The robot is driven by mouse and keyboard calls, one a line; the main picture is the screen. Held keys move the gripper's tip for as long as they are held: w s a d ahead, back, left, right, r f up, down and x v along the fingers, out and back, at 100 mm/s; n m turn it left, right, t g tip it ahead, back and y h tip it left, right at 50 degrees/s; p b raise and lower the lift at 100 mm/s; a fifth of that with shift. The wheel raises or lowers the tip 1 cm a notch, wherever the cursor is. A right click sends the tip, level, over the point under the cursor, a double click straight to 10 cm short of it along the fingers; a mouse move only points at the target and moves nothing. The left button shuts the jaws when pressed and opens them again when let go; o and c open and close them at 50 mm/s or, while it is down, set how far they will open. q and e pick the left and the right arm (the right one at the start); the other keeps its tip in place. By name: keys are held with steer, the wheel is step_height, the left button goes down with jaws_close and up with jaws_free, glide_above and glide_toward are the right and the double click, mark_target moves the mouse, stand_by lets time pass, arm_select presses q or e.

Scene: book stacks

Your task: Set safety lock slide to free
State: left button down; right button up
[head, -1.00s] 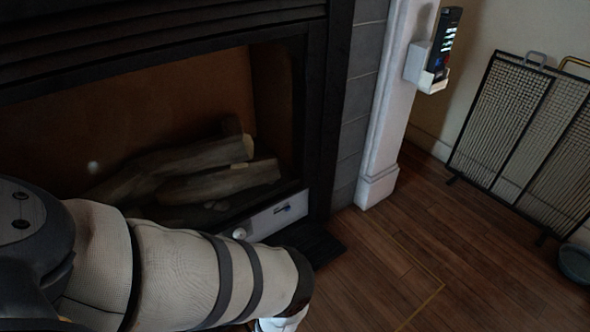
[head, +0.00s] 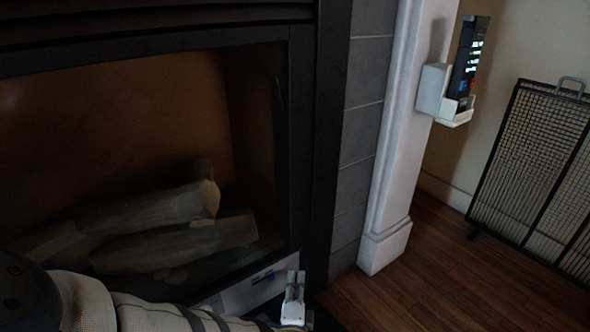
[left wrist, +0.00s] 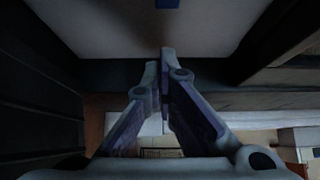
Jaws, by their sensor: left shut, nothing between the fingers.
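The safety lock slide seems to be the small blue-dark piece (head: 263,278) on the pale control panel (head: 238,296) below the fireplace opening. Its set position is too small to read. My left gripper (head: 293,279) is just right of the panel in the head view, fingers upward. In the left wrist view the fingers (left wrist: 166,58) are shut together and empty, pointing at a pale surface (left wrist: 115,28) that looks like the panel. A blue piece (left wrist: 167,3) shows at the top edge there, apart from the fingertips. My right gripper is not in view.
Logs (head: 165,232) lie inside the dark-framed fireplace. A white pillar (head: 398,160) carries a holder (head: 434,90) with a dark handset (head: 466,60). A mesh screen (head: 535,165) stands at the right. The wooden floor (head: 420,285) before it is clear.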

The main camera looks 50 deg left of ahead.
mark_target(269, 282)
arm_select(q)
steer(key=shift+x, duration=0.8)
steer(key=s, duration=0.3)
steer(key=shift+s+a, duration=0.1)
steer(key=shift+s, duration=0.4)
steer(key=s, duration=0.1)
steer(key=s+p, duration=0.1)
steer(key=s, duration=0.3)
steer(key=shift+a, duration=0.25)
steer(key=shift+a, duration=0.1)
